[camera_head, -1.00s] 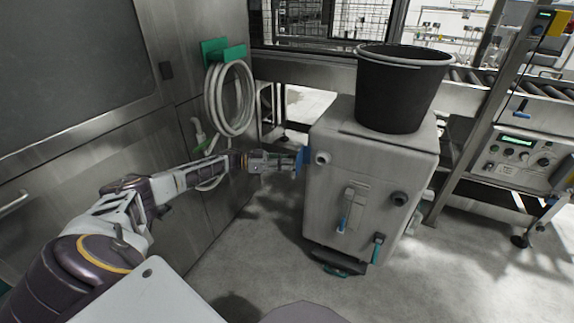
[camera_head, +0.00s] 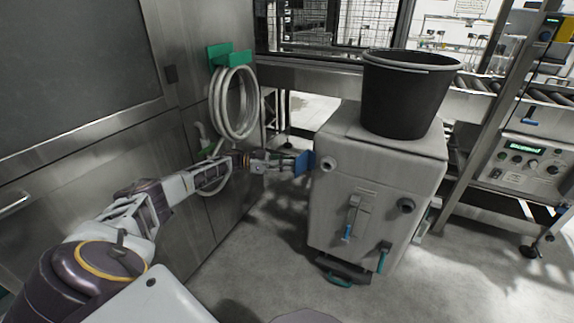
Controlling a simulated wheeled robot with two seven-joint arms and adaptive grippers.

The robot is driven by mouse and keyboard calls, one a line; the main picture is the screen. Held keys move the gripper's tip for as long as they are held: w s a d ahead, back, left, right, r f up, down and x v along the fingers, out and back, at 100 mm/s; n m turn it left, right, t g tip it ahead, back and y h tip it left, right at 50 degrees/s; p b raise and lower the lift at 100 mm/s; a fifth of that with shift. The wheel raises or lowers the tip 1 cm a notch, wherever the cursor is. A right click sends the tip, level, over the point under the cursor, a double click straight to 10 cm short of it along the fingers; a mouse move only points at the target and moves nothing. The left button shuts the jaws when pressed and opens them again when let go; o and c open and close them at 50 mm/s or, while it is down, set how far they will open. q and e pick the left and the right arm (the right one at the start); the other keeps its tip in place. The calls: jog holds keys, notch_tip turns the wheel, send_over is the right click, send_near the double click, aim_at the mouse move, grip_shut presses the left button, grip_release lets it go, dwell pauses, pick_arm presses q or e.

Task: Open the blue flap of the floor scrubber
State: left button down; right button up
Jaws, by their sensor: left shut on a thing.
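The floor scrubber (camera_head: 375,190) is a pale grey box standing on the floor right of centre. Its blue flap (camera_head: 303,163) sticks out at the machine's upper left edge, beside the round pale port on the front. My left gripper (camera_head: 290,164) reaches in from the left and is shut on the blue flap. The fingertips are small here, and the exact grip on the flap is hard to make out. My right gripper is not in view.
A black bucket (camera_head: 408,95) stands on top of the scrubber. A coiled hose (camera_head: 236,103) hangs from a green holder on the steel wall at left. A roller conveyor and control panel (camera_head: 532,158) stand at right. The floor in front is clear.

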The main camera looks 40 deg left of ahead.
pick_arm(q)
jog(key=c, duration=1.8)
grip_release()
jog(key=shift+w+a+r+t, duration=0.3)
jog(key=shift+w+a+r, duration=0.15)
jog(key=shift+w+r, duration=0.1)
jog(key=shift+o, duration=1.4)
jog(key=shift+w+d+f, duration=0.1)
jog(key=shift+w+f, duration=0.15)
jog(key=shift+s, duration=0.1)
jog(key=shift+d, duration=0.15)
jog(key=shift+s, duration=0.15)
